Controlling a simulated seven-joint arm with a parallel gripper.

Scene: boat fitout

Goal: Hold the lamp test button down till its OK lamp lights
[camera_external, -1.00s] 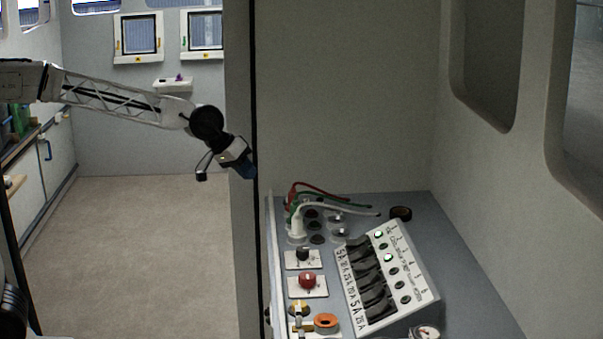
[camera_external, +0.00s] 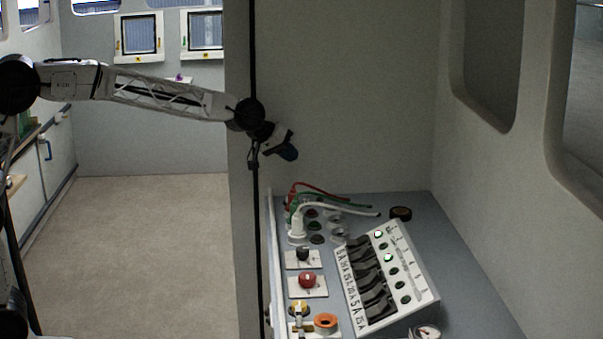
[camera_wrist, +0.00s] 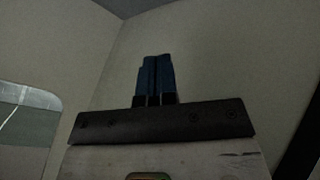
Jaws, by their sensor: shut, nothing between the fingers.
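My gripper (camera_external: 288,153), with blue fingers, is in the air well above the console in the external view. In the wrist view its fingers (camera_wrist: 155,78) are together with nothing between them, in front of bare wall. I cannot tell which control is the lamp test button. A black control (camera_external: 302,254) and a red button (camera_external: 307,280) sit on white plates at the console's left side.
White, green and red cables (camera_external: 325,200) rise at the console's back left. A dark ring (camera_external: 400,213) lies at the back. A partition (camera_external: 241,230) stands left of the console.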

